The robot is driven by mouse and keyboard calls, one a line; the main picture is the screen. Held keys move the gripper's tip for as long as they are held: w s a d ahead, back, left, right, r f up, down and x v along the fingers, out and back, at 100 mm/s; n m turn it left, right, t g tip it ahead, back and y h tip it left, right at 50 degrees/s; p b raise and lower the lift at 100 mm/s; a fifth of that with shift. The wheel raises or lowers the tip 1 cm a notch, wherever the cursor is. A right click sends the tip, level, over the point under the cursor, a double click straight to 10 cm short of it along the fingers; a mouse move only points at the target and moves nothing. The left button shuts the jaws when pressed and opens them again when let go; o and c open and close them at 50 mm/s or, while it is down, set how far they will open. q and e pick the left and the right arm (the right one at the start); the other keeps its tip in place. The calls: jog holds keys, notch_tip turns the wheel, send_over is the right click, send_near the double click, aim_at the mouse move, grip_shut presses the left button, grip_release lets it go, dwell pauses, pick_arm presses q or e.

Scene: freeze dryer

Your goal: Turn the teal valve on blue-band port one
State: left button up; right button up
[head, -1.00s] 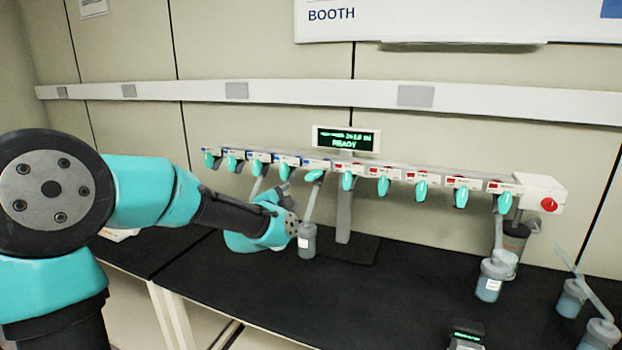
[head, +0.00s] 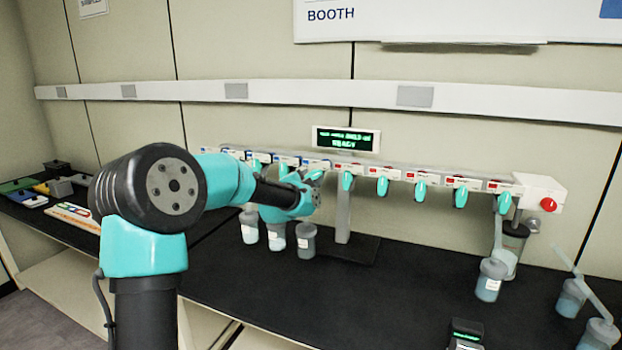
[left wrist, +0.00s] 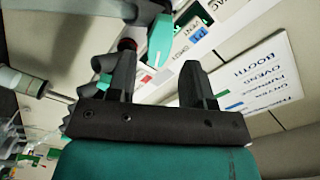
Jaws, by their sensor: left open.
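The manifold (head: 400,178) carries a row of teal valves, with blue bands on its left half and red bands on its right half. My left gripper (head: 318,178) is at the rightmost blue-band port, and the arm hides most blue-band valves. In the left wrist view, the open left gripper (left wrist: 157,62) is empty. A teal valve handle (left wrist: 160,40) lies just beyond the fingertips, nearer the left finger. A blue mark (left wrist: 198,35) shows beside it on the port label. I cannot read which port number this is, nor tell contact. My right gripper is not in view.
Several flasks (head: 305,242) with grey lids stand below the blue-band side, close under my left arm. A lit display (head: 346,139) stands above the manifold's middle. More flasks (head: 490,280) are at the right. The black bench (head: 380,290) is clear in the middle.

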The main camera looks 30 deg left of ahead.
aim_at(312, 176)
pick_arm(q)
jog(key=shift+w+a, duration=0.2)
jog(key=shift+w, duration=0.85)
jog(key=shift+w+a, duration=0.15)
jog(key=shift+w, duration=0.85)
grip_shut()
